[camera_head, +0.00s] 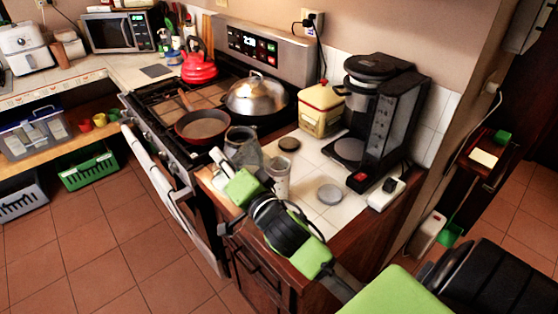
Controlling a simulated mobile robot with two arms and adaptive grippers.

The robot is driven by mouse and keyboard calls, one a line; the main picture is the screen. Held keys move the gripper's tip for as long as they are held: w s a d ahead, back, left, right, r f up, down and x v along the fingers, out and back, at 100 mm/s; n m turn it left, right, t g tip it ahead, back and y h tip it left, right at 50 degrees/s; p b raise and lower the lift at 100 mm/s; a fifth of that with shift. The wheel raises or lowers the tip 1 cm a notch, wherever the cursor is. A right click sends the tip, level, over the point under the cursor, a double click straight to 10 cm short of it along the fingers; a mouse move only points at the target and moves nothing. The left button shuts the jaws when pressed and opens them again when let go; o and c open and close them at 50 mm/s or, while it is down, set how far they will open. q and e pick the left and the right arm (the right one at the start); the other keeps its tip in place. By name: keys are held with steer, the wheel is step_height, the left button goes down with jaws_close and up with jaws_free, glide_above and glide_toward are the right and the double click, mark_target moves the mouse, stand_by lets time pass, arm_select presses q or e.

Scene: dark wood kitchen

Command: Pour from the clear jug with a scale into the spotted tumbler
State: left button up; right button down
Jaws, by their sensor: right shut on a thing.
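The clear jug (244,148) is greyish and see-through, at the left end of the tiled counter beside the stove. My right gripper (232,163) reaches it from the front and is shut on it. The jug looks close to upright; its lower part is partly hidden by the gripper, and I cannot make out its scale or contents. A pale tumbler (281,182), apparently the spotted one, stands upright on the counter just right of the jug. My right arm hides part of its base. My left gripper is not in view.
A coffee maker (378,118), yellow canister (320,109), dark lid (289,144) and grey disc (329,195) occupy the counter. The stove behind holds a frying pan (204,126) and a domed lid (256,95). Some bare tile lies between tumbler and coffee maker.

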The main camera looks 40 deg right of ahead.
steer(key=shift+d+r+m, duration=0.25)
steer(key=shift+r+m, duration=0.15)
steer(key=shift+r, duration=0.25)
steer(key=shift+d+r+m+p, duration=0.4)
steer(key=shift+r+m+p, duration=0.05)
steer(key=shift+m, duration=0.05)
stand_by(1.3)
